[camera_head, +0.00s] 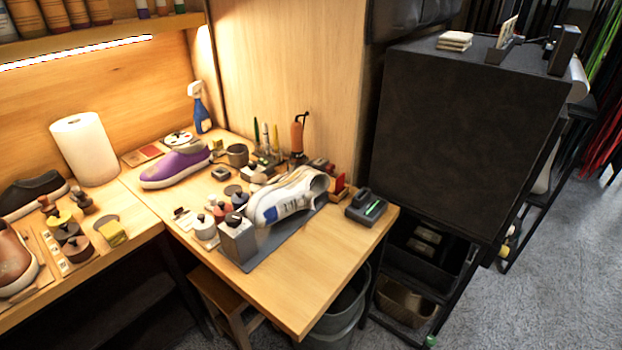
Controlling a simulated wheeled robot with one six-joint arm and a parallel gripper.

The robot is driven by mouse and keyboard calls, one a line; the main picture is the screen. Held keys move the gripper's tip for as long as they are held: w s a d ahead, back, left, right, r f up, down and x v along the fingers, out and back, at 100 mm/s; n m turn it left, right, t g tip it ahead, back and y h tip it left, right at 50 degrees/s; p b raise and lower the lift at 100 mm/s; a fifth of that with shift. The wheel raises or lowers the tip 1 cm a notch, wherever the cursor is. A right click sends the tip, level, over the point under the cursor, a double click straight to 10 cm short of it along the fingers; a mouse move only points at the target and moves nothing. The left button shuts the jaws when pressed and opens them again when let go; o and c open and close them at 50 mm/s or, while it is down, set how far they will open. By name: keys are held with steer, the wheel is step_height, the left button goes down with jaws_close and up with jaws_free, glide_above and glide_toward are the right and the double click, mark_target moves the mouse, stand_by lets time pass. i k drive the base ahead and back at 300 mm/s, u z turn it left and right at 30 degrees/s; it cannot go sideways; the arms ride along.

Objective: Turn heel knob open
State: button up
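A white and grey sneaker (285,198) with a blue patch rests tilted over a dark grey base plate (262,247) on the wooden table. Its opening faces the upper right. A grey block (238,241) stands at the plate's near left end, beside the sneaker, with a small dark knob (234,217) on top. I cannot tell whether this is the heel knob. The sneaker hides the far side of the plate and any knob there. My gripper is not in view.
A black device with a green strip (367,207) lies near the table's right corner. Jars (204,226), brushes and a purple shoe (175,165) crowd the left and back. The table's front right (310,283) is clear. A large black cabinet (465,130) stands right.

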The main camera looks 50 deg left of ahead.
mark_target(330, 168)
steer(key=u, duration=1.8)
steer(key=i, duration=0.95)
steer(key=z, duration=0.1)
